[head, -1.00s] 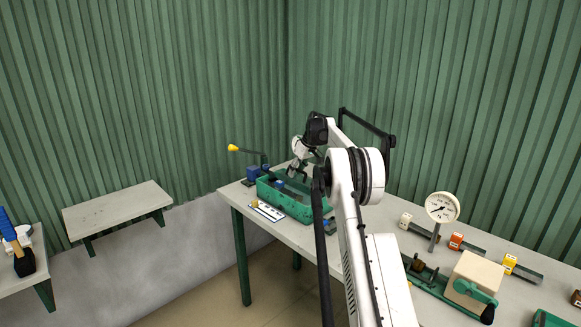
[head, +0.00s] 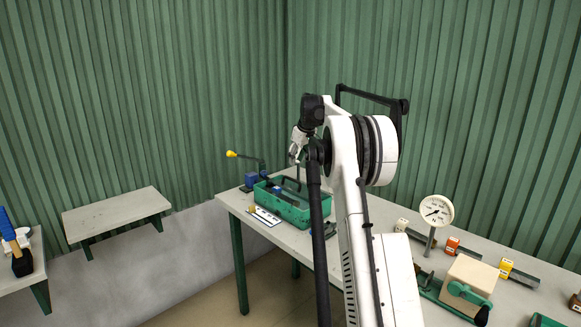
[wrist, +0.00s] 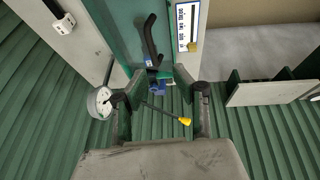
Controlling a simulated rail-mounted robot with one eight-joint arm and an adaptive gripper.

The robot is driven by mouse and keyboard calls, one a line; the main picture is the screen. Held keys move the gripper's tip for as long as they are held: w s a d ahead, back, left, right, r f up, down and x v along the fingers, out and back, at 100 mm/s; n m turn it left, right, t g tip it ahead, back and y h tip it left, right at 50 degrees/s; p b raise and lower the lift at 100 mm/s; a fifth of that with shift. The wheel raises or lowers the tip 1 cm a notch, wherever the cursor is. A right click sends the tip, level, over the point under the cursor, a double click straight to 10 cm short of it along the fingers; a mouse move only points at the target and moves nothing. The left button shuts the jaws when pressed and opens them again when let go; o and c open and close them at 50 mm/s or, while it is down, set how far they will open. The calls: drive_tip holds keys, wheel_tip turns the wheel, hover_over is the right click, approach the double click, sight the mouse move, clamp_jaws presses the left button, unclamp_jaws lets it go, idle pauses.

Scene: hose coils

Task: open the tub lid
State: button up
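The green tub (head: 310,214) stands on the far left end of the bench; it also shows at the top of the wrist view (wrist: 125,40). A black curved handle (wrist: 151,45) lies over it, with a blue piece (wrist: 152,62) near its end. Whether the green face under the handle is a separate lid I cannot tell. My gripper (head: 293,159) is above the tub, apart from it. In the wrist view my gripper (wrist: 162,106) has its two fingers wide apart with nothing held between them. My arm hides part of the tub's right side.
A yellow-tipped lever (head: 231,154) sticks out behind the tub. A white marked card (head: 264,216) lies in front of it. A dial gauge (head: 437,210) and a beige box (head: 469,279) stand farther right on the bench. A wall shelf (head: 117,214) is at left.

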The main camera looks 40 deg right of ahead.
drive_tip(key=s+a+h+b, duration=0.1)
drive_tip(key=s+a+b, duration=0.1)
drive_tip(key=a, duration=0.3)
drive_tip(key=shift+s+a, duration=0.3)
drive_tip(key=shift+s, duration=0.15)
drive_tip(key=shift+f, duration=0.1)
drive_tip(key=shift+c, duration=1.3)
drive_tip(key=shift+f, duration=0.45)
drive_tip(key=shift+c, duration=1.2)
drive_tip(key=f+n+h+b, duration=0.1)
drive_tip(key=f, duration=0.1)
drive_tip(key=w+f+n+g+h+b, duration=0.1)
drive_tip(key=f+n+b, duration=0.1)
drive_tip(key=f+n+h+b, duration=0.1)
drive_tip(key=f, duration=0.2)
drive_tip(key=shift+w+d+f+n+g, duration=0.1)
drive_tip(key=shift+w+d+n+g, duration=0.2)
drive_tip(key=shift+g, duration=0.1)
clamp_jaws()
drive_tip(key=n+g+h+b, duration=0.2)
drive_tip(key=n+h+b, duration=0.8)
drive_tip(key=n+h, duration=0.25)
approach(283, 186)
drive_tip(key=shift+n, duration=0.25)
drive_tip(key=d, duration=0.6)
drive_tip(key=d+r+b, duration=0.1)
drive_tip(key=d, duration=0.2)
drive_tip(key=shift+w+d, duration=0.1)
drive_tip(key=shift+d, duration=0.3)
